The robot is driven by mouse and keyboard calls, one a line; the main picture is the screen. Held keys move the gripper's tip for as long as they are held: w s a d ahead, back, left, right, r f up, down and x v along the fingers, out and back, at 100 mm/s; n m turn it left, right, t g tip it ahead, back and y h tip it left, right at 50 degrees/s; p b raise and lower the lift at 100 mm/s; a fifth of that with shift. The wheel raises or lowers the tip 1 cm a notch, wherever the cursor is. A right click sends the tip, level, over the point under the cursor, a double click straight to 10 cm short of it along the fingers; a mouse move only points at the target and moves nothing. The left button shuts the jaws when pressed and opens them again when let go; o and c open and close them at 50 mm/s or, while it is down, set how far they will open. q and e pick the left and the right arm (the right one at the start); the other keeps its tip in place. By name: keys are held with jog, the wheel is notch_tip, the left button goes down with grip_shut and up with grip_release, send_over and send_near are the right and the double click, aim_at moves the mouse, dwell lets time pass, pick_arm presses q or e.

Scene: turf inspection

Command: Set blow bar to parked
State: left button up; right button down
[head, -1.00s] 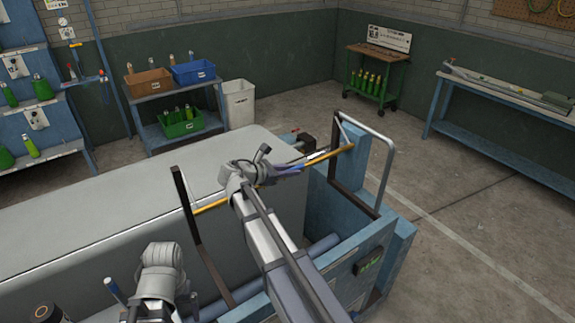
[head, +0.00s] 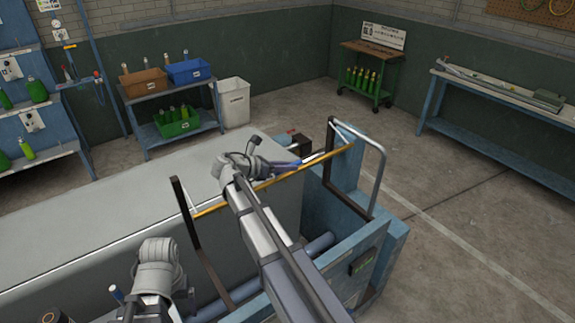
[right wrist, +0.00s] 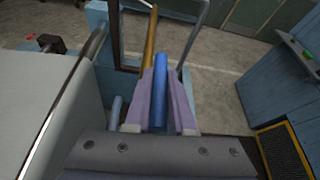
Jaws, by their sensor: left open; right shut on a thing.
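The blow bar appears to be the yellow bar (head: 318,161). It slants between a dark upright on the left and the blue post on the right. My right gripper (head: 290,163) is at the bar's right half, partly overlapping it. In the right wrist view its purple fingers (right wrist: 160,105) are shut on a blue cylindrical grip (right wrist: 160,92). The yellow bar (right wrist: 149,45) shows just beyond and left of the grip; how they join is hidden. My left gripper (head: 155,275) is at the lower left, away from the bar, its fingers hard to make out.
A grey-topped block (head: 95,225) fills the left. A blue post (head: 348,165) and a grey tube hoop (head: 380,170) stand at the bar's right end. Bins on a shelf (head: 170,75), a white bin (head: 234,103) and a workbench (head: 500,95) stand behind. Floor at right is clear.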

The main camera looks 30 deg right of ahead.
jog(key=shift+w+r, duration=0.15)
jog(key=shift+r, duration=0.05)
jog(key=c, duration=1)
grip_release()
jog(key=shift+o, duration=1.2)
jog(key=p+v, duration=0.3)
jog(key=v, duration=0.5)
jog(key=shift+r, duration=0.15)
